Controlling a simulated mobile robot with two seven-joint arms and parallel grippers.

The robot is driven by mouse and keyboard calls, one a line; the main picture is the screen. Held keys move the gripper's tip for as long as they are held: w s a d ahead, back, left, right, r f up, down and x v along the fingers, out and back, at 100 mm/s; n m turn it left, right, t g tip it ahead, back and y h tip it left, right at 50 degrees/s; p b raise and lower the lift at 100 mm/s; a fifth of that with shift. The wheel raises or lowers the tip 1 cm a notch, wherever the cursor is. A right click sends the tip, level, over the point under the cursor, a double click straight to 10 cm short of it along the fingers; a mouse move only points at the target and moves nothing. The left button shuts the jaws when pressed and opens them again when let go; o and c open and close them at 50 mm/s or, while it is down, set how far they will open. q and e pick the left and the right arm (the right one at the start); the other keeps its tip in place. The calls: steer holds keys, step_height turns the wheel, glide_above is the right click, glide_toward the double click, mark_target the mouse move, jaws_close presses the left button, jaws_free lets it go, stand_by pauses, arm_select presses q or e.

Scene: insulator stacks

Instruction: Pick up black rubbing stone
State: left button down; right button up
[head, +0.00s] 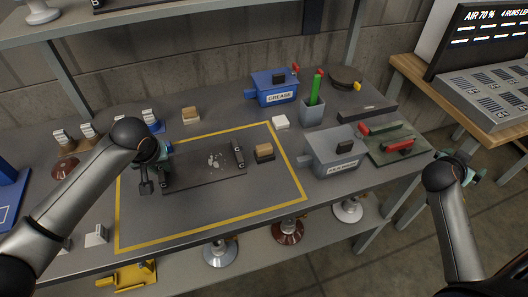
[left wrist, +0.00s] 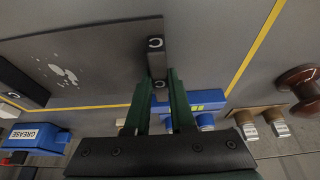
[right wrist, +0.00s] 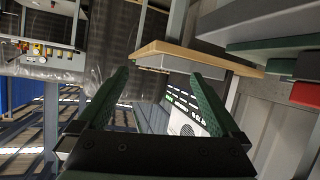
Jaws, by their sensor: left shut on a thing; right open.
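A flat dark slab (head: 205,176) with white specks lies inside the yellow outline on the bench. A black bar stands at its right end (head: 237,153), and another black bar shows at its left end in the left wrist view (left wrist: 156,50). I cannot tell for certain whether the slab or a bar is the rubbing stone. My left gripper (head: 160,165) is at the slab's left end. Its fingers (left wrist: 160,80) are shut on the near bar, and its arm hides part of this grip in the head view. My right gripper (right wrist: 160,75) is open and empty, off the bench's right end.
A brown-topped block (head: 264,153) stands right of the slab. A blue grease box (head: 276,87), a grey box (head: 335,150), a grey cup (head: 312,111) and a green tray (head: 412,154) stand farther right. Small blocks line the left rear. The front of the yellow outline is clear.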

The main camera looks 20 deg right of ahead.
steer(key=w+d+r+m+g+y, duration=0.1)
steer(key=w+d+r+m+y, duration=0.1)
steer(key=w+r+m, duration=0.6)
steer(key=w+a+r+n+t+y, duration=0.2)
steer(key=w+a+r+n, duration=0.15)
steer(key=w+a, duration=0.25)
steer(key=n+y, duration=0.9)
steer(key=n, duration=1)
glide_toward(265, 147)
steer(key=shift+m, duration=0.25)
steer(key=x, duration=0.3)
steer(key=s+x, duration=0.1)
steer(key=x, duration=0.1)
steer(key=shift+a+f, duration=0.25)
steer(key=shift+f, duration=0.2)
steer(key=shift+w+d+r+x, duration=0.1)
steer(key=shift+w+x, duration=0.1)
steer(key=shift+x, duration=0.75)
steer(key=shift+w+d+r+x, duration=0.1)
steer(key=shift+w+x, duration=0.05)
steer(key=shift+x, duration=0.85)
steer(key=shift+w+x, duration=0.2)
steer(key=shift+x, duration=0.75)
